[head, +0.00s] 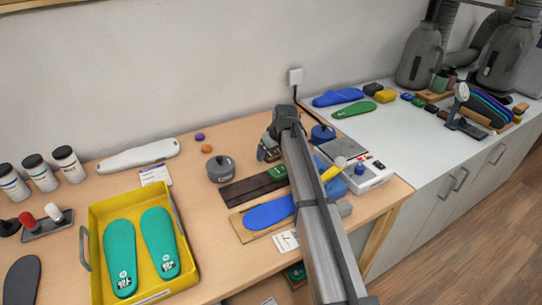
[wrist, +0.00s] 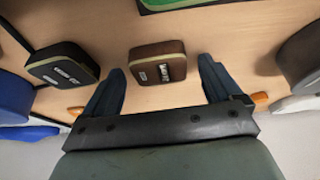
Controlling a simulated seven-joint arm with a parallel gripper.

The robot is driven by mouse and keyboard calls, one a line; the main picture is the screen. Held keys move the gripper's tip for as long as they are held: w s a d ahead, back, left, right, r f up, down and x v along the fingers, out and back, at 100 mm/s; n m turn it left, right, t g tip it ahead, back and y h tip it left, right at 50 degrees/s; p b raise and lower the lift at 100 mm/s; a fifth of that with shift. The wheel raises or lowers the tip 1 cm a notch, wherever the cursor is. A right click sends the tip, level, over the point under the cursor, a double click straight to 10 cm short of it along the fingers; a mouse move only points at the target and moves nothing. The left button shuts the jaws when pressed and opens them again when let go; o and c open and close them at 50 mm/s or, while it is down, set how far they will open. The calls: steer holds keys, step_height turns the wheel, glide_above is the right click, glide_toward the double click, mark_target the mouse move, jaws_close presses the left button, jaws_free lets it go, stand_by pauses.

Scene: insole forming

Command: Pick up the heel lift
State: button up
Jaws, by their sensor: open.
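A small brown wedge-like block with a white label, which looks like the heel lift (wrist: 157,65), lies on the wooden table in the wrist view. It sits between and just beyond the two dark fingers of my gripper (wrist: 160,88). The fingers are open, one to each side of the block, and I see no contact. In the head view my gripper (head: 268,152) hangs low over the back of the wooden table, and the arm hides much of that area. I cannot clearly make out the brown block there.
A dark block with labels (wrist: 63,65) lies close left of the brown one. A grey lidded pot (head: 220,169) stands left of my gripper. A dark strip (head: 247,188), a blue insole (head: 268,212) and a white device (head: 366,176) are nearby. A yellow tray (head: 97,240) holds green insoles.

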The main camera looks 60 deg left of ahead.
steer(key=shift+f, duration=0.1)
steer(key=shift+c, duration=0.2)
steer(key=c, duration=1.1)
